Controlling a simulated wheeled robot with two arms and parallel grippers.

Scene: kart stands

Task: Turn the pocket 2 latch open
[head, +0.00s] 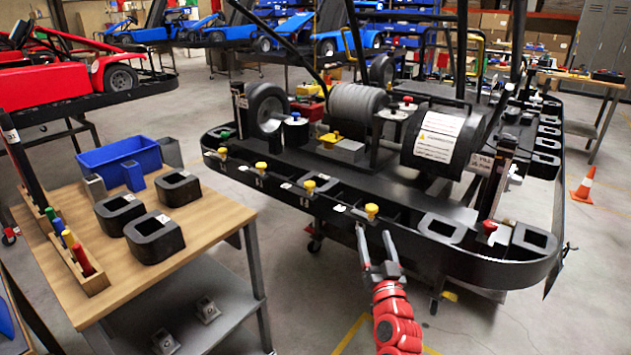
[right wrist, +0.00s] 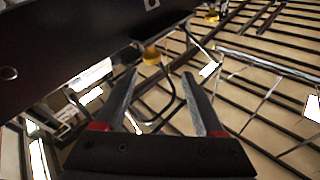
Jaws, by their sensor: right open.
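The black kart stand (head: 560,262) has a row of yellow latch knobs along its near edge. One yellow knob (head: 371,210) is just above my right gripper (head: 374,230). Others are a second knob (head: 309,186), a third (head: 261,166) and a far-left one (head: 222,152). I cannot read which one belongs to pocket 2. In the right wrist view my right gripper (right wrist: 159,75) is open and empty, with a yellow knob (right wrist: 151,55) just beyond its fingertips, apart from them. My left gripper is not seen.
A wooden table (head: 215,215) at the left holds black blocks (head: 155,236), a blue bin (head: 120,155) and a rack of coloured handles (head: 82,260). A red knob (head: 489,228) is on the stand's right part. Open floor lies between table and stand.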

